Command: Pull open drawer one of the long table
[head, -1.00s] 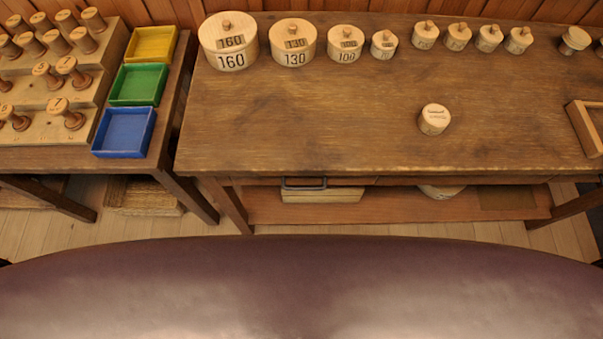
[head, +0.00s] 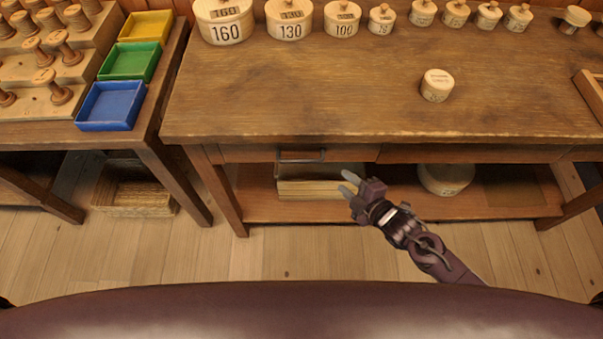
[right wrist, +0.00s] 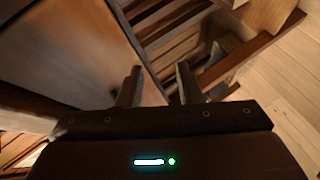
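The long table (head: 330,108) stands ahead with its worn wooden top. Below its top is a drawer front (head: 245,153) with a dark bar handle (head: 301,156), and the drawer looks shut. A second front (head: 470,153) lies to its right. My right gripper (head: 348,183) is open and empty, below and to the right of the handle, apart from it. In the right wrist view its two fingers (right wrist: 158,85) stand apart with nothing between them. The handle is not clear in that view. My left gripper is not in view.
A lower shelf (head: 350,208) holds a light wooden box (head: 320,182) and a round pale container (head: 446,178). A lone round box (head: 437,85) and a row of lidded boxes sit on the top. A side table (head: 150,135) with coloured trays stands left. The floor in front is clear.

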